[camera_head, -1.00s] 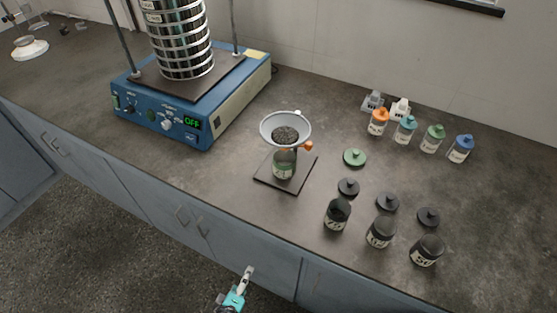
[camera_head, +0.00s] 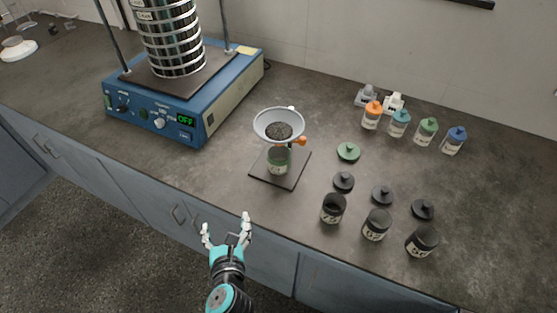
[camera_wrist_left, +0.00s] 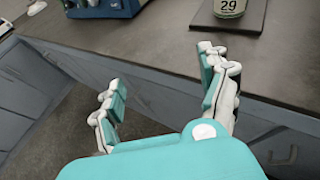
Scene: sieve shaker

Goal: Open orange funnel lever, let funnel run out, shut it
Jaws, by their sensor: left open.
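A grey funnel (camera_head: 279,126) holding dark grains stands over a jar with a green band (camera_head: 279,161) on a dark square plate (camera_head: 288,178). The orange funnel lever (camera_head: 301,141) sticks out at the right below the funnel. My left gripper (camera_head: 226,226) is open and empty in front of the counter's front edge, below and left of the funnel. In the left wrist view its fingers (camera_wrist_left: 163,98) are spread. The foot of the jar, labelled 29 (camera_wrist_left: 229,6), shows at the top. The right gripper does not show.
A blue sieve shaker (camera_head: 180,110) with a sieve stack stands left on the counter, its display reading OFF. Open dark jars (camera_head: 376,225) and black lids (camera_head: 382,195) lie right. A green lid (camera_head: 348,151) and several colour-capped bottles (camera_head: 425,131) stand behind them.

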